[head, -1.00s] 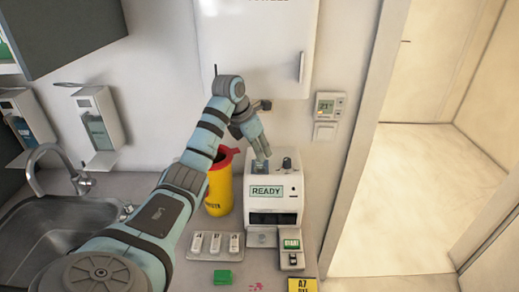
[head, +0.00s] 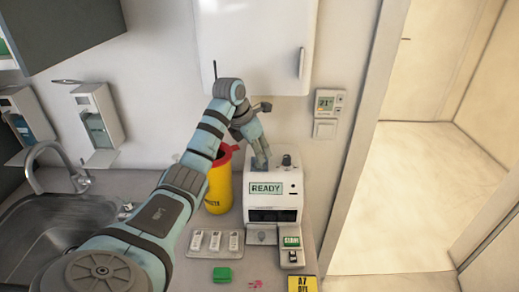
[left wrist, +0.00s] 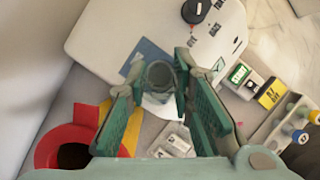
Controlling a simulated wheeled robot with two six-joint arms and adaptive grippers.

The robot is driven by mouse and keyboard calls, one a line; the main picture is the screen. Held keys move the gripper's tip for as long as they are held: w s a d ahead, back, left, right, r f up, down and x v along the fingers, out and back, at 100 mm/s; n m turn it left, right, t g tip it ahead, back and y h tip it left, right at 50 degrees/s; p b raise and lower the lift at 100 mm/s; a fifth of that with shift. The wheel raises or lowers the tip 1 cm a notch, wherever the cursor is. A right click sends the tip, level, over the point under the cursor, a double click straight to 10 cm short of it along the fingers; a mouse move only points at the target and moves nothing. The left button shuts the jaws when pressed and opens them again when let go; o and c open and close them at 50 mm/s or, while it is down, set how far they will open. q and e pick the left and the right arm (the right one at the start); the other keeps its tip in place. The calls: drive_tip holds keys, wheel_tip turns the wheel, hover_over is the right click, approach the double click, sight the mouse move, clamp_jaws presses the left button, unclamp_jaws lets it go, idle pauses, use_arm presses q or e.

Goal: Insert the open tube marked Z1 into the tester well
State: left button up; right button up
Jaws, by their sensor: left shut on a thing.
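The white tester (head: 285,216) stands on the counter with READY on its screen. My left gripper (head: 262,165) points down at the tester's top, from the left. In the left wrist view, its two green fingers (left wrist: 160,78) are shut on a grey, open-mouthed tube (left wrist: 160,72), seen from above. Its Z1 mark cannot be read. The tube is over the blue patch (left wrist: 147,52) on the tester's white top (left wrist: 105,30). The tester well is hidden under the tube and fingers, so I cannot tell how deep the tube is. My right gripper is not in view.
A yellow bin (head: 219,188) with a red lid stands close left of the tester. A black knob (head: 287,161) rises from the tester's top. The sink (head: 62,235) is left.

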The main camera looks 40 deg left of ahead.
use_arm(q)
drive_tip(key=shift+f+b, duration=0.45)
drive_tip(key=shift+f, duration=0.75)
drive_tip(key=o, duration=1)
drive_tip(key=shift+o, duration=0.2)
drive_tip(key=v, duration=0.7)
drive_tip(key=shift+s+r, duration=0.2)
